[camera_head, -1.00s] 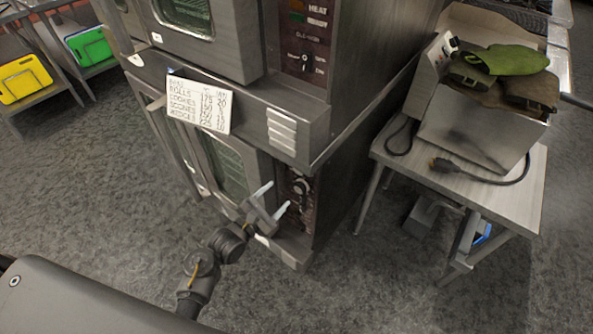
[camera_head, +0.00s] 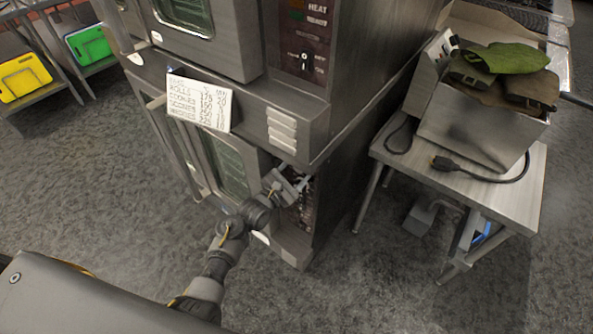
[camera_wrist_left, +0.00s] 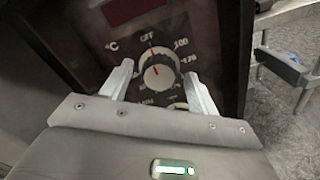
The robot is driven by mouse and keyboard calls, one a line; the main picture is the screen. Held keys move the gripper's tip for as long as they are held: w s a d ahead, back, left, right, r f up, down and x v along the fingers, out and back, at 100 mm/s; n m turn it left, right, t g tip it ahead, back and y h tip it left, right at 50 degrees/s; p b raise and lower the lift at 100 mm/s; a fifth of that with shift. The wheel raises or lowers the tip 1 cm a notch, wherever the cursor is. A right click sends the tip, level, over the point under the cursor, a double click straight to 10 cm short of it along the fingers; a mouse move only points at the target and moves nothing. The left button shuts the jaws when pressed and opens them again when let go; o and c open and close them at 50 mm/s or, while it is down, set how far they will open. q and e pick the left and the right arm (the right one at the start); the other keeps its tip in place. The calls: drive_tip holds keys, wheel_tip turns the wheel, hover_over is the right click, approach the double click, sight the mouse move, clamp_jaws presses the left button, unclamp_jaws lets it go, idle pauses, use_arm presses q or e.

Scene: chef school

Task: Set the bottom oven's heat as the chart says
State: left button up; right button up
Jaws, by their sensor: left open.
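The bottom oven (camera_head: 222,165) has a glass door and a dark control panel at its right, now largely behind my left gripper (camera_head: 296,180). In the left wrist view, its heat knob (camera_wrist_left: 161,77) is a round pale dial on a °C scale with OFF at the top and 100 to the right. The knob's red mark points up, near OFF. My left gripper (camera_wrist_left: 158,76) is open, one finger on each side of the knob; contact is unclear. The handwritten chart (camera_head: 199,103) hangs above the bottom door, its rows too small to read surely. My right gripper is not in view.
The upper oven has its own panel (camera_head: 305,45). A dark red display (camera_wrist_left: 135,10) is above the heat knob, and part of another dial (camera_wrist_left: 178,106) shows below. A steel side table (camera_head: 490,190) with a metal box and cloth mitts stands at the right.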

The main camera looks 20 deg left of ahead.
use_arm(q)
drive_tip(key=shift+w+d, duration=0.1)
drive_tip(key=shift+w, duration=0.1)
drive_tip(key=c, duration=1)
drive_tip(key=shift+o, duration=0.2)
drive_tip(key=shift+m, duration=0.3)
